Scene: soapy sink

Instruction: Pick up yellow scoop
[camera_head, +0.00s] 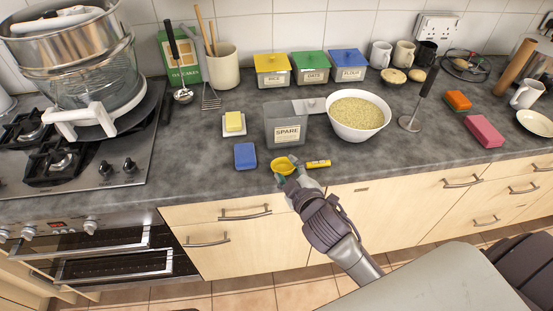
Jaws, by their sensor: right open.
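The yellow scoop (284,165) lies on the grey worktop near its front edge, in front of the clear SPARE container (287,128). A yellow piece with a dark label (318,164) lies just right of it; I cannot tell whether it is the scoop's handle. My right gripper (286,174) is open, with its fingers at the near side of the scoop's bowl. The fingers partly cover the scoop, and I cannot tell whether they touch it. My left gripper is not in view.
A blue sponge (245,156) and butter on a dish (234,123) are left of the SPARE container. A white bowl of grain (358,115) stands to its right. A masher (418,104) stands further right.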

